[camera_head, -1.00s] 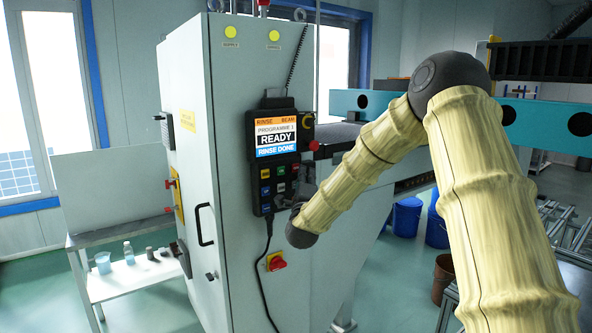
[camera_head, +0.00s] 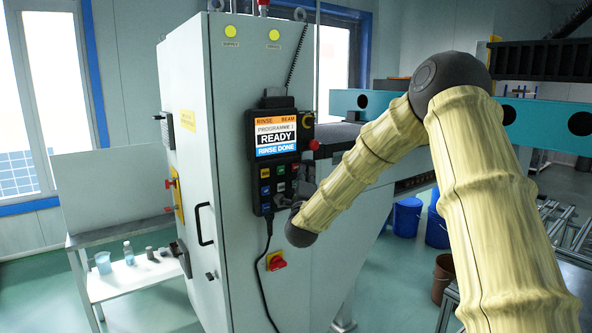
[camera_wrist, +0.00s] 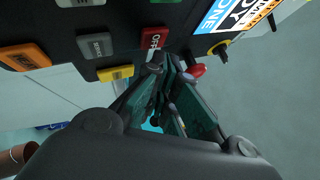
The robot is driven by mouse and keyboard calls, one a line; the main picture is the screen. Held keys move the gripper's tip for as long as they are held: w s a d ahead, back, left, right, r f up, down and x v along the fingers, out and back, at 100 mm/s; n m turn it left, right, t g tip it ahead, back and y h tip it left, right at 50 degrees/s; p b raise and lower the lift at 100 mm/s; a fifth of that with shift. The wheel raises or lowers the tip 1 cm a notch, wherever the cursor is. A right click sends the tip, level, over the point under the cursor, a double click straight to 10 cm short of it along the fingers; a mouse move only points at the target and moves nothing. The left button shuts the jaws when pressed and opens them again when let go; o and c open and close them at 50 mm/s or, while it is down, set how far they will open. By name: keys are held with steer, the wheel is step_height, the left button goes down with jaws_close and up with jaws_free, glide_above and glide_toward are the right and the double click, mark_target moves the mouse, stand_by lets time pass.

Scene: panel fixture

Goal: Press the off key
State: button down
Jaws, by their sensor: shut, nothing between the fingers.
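The off key is a red key marked OFF (camera_wrist: 153,38) on the dark control panel (camera_wrist: 125,17), seen at the top middle of the wrist view. In the head view a small red key (camera_head: 295,167) shows at the upper right of the keypad, under the lit screen (camera_head: 276,136). My gripper (camera_wrist: 168,66) is shut and empty, its fingertips at the lower edge of the red key in the wrist view. I cannot tell whether they touch it.
A yellow key (camera_wrist: 115,73), a grey key (camera_wrist: 95,45) and an orange key (camera_wrist: 25,57) lie left of the off key. A red knob (camera_head: 314,145) sticks out right of the screen. A cable (camera_head: 267,270) hangs below the panel.

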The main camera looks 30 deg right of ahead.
steer(key=shift+w+a+b, duration=0.1)
steer(key=shift+w+b, duration=0.6)
stand_by(0.9)
steer(key=shift+s, duration=0.15)
steer(key=shift+s+b, duration=0.45)
steer(key=shift+s, duration=0.25)
steer(key=s, duration=0.1)
steer(key=s+b, duration=0.1)
steer(key=s, duration=0.3)
steer(key=shift+d, duration=0.25)
stand_by(0.4)
stand_by(0.6)
